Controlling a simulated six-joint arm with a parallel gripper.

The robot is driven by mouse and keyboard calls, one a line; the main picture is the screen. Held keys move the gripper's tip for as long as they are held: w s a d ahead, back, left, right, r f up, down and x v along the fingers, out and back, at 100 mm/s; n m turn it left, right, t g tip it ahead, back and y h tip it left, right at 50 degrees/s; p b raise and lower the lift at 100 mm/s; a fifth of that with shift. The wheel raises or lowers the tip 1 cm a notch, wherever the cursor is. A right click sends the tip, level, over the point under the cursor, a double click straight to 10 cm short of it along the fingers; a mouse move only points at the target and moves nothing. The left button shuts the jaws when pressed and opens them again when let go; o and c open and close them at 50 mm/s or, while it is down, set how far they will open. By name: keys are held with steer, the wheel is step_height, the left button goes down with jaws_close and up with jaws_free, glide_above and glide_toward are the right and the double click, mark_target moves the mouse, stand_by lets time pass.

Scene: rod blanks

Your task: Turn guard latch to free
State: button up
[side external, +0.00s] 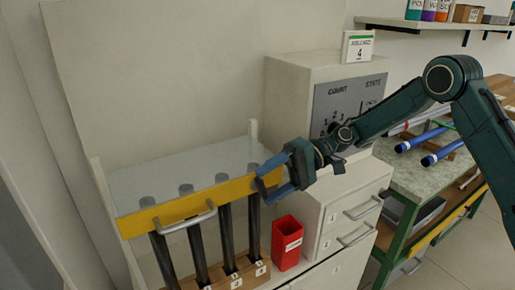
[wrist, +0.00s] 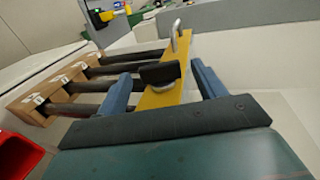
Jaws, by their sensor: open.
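The yellow guard bar (side external: 190,203) runs across the front of the dark rods, with a metal handle (side external: 188,221) on it. The bar also shows in the wrist view (wrist: 177,53). The guard latch, a black knob (wrist: 160,73) on a round metal base, sits at the bar's near end in the wrist view. My gripper (side external: 266,186) is at the right end of the bar. In the wrist view my gripper (wrist: 163,84) is open, with one blue finger on each side of the latch and visible gaps. In the side view the fingers largely hide the latch.
Several dark rods (side external: 194,258) stand in a numbered wooden block (side external: 238,277). A red bin (side external: 287,243) stands right of the rods, beside white drawers (side external: 349,212). A grey COUNT/STATE panel (side external: 345,103) is behind my gripper. Blue rods (side external: 424,136) lie on the bench at right.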

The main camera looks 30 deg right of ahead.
mark_target(263, 184)
steer(key=shift+a+r+h, duration=0.1)
steer(key=shift+h, duration=0.2)
steer(key=shift+a+r+h, duration=0.15)
steer(key=shift+r+h, duration=0.15)
steer(key=shift+h, duration=0.9)
steer(key=h, duration=0.4)
steer(key=shift+a+r, duration=0.3)
steer(key=shift+r, duration=0.05)
steer(key=shift+a+r+h, duration=0.1)
steer(key=shift+a+h, duration=0.1)
steer(key=shift+h, duration=0.85)
steer(key=shift+a+r+h, duration=0.1)
steer(key=shift+a+h, duration=0.1)
steer(key=shift+h, duration=0.85)
steer(key=shift+a+h, duration=0.25)
steer(key=shift+h, duration=0.85)
steer(key=shift+a+h, duration=0.2)
steer(key=shift+h, duration=0.6)
step_height(263, 184, up, 14)
steer(key=s+d+r+t, duration=0.2)
steer(key=s+d+r, duration=0.2)
steer(key=s+d, duration=0.65)
steer(key=s+d+f+t, duration=0.2)
steer(key=s+d+f, duration=0.2)
steer(key=s+d, duration=0.4)
steer(key=shift+s+d+f, duration=0.15)
steer(key=shift+s+d, duration=0.2)
steer(key=shift+s, duration=0.85)
